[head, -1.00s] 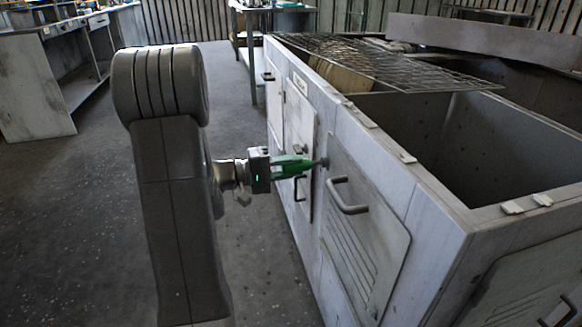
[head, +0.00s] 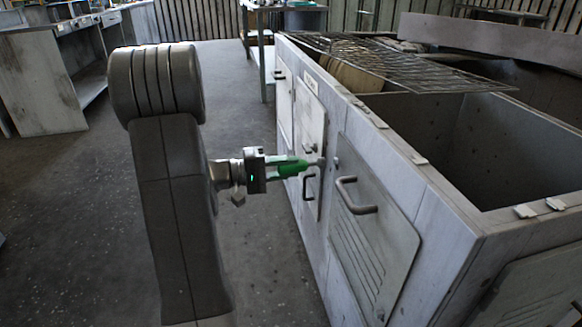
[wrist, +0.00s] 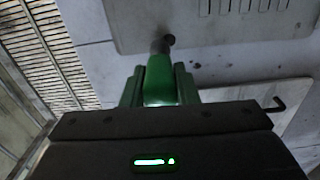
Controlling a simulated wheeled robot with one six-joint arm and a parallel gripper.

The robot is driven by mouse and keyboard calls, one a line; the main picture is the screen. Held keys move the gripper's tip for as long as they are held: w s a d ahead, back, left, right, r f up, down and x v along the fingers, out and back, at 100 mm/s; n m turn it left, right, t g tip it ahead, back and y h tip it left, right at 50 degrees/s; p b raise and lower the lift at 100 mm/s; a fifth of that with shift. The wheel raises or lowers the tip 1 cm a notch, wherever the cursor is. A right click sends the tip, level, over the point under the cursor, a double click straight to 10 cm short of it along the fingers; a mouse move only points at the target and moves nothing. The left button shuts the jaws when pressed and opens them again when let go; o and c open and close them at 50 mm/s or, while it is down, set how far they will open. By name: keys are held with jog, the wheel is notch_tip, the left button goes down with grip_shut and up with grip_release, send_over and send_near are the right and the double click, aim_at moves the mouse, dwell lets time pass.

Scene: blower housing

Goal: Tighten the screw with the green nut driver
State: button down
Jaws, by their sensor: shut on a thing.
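My gripper (head: 284,169) is shut on the green nut driver (head: 291,168) and holds it roughly level, its tip pointing at the housing's side wall. In the wrist view the green handle (wrist: 159,82) sits between the fingers, with a short dark shaft beyond it. The screw (head: 335,162) is a small dark round head on the wall, at the upper left of the louvred door. In the head view it lies just right of the driver's tip, with a small gap. In the wrist view the screw (wrist: 169,39) appears right at the tip; contact cannot be told there.
The grey blower housing (head: 455,222) fills the right side, with an open top and a wire mesh (head: 400,62) over its far part. A door handle (head: 356,197) sticks out just below and right of the screw. The floor (head: 262,265) left of the housing is clear.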

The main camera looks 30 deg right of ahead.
jog(key=v, duration=0.9)
jog(key=shift+a, duration=0.35)
jog(key=shift+w, duration=0.1)
